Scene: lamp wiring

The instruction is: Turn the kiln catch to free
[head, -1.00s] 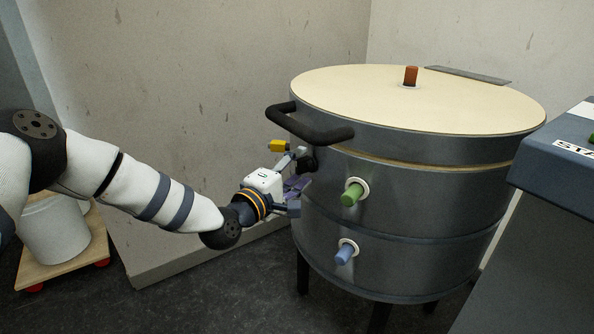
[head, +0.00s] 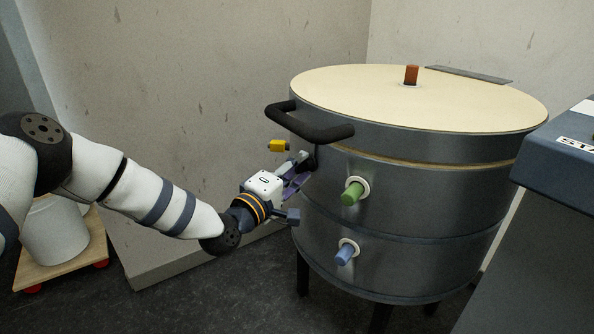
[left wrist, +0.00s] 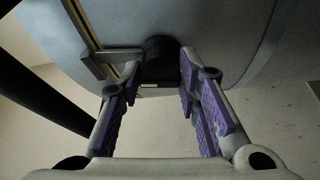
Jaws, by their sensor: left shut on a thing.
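The kiln (head: 420,190) is a grey drum with a cream lid (head: 350,92) and a black handle (head: 312,127). The dark catch (head: 311,156) is on its left side, below the handle, mostly hidden by my fingers. My left gripper (head: 299,172) is at the catch, shut on it. In the left wrist view the purple-padded fingers of my left gripper (left wrist: 159,78) stand on either side of the dark catch (left wrist: 160,58). The exact contact is too dark to see. My right gripper is not in view.
Green (head: 352,193) and blue (head: 345,254) plugs stick out of the kiln front. A blue-grey cabinet (head: 560,160) stands at the right. A white bucket (head: 58,240) stands on a wheeled board at the left.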

